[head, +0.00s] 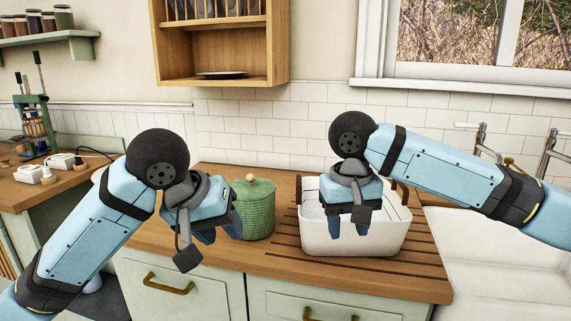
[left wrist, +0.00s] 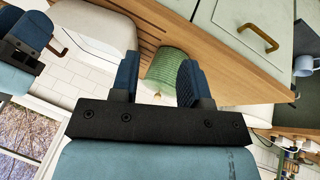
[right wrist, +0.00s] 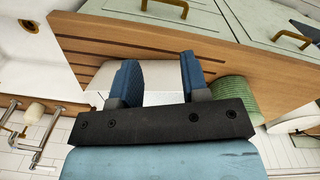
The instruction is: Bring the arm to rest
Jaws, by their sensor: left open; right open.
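My left gripper (head: 217,236) hangs in front of the green ribbed canister (head: 256,212) in the head view. Its two blue fingers (left wrist: 158,82) stand apart in the left wrist view, with the canister (left wrist: 165,72) showing beyond them and nothing held. My right gripper (head: 348,228) is over the white basin (head: 390,235) on the counter, partly hiding it. Its blue fingers (right wrist: 157,78) are apart and empty in the right wrist view. The canister also shows at the right of that view (right wrist: 236,98).
The wooden counter (head: 285,262) has drainage grooves under the basin. A white sink (head: 480,260) with taps (head: 480,138) lies to the right. A wooden wall rack (head: 222,80) hangs above. A green lever device (head: 36,120) and white sockets (head: 62,161) are at left.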

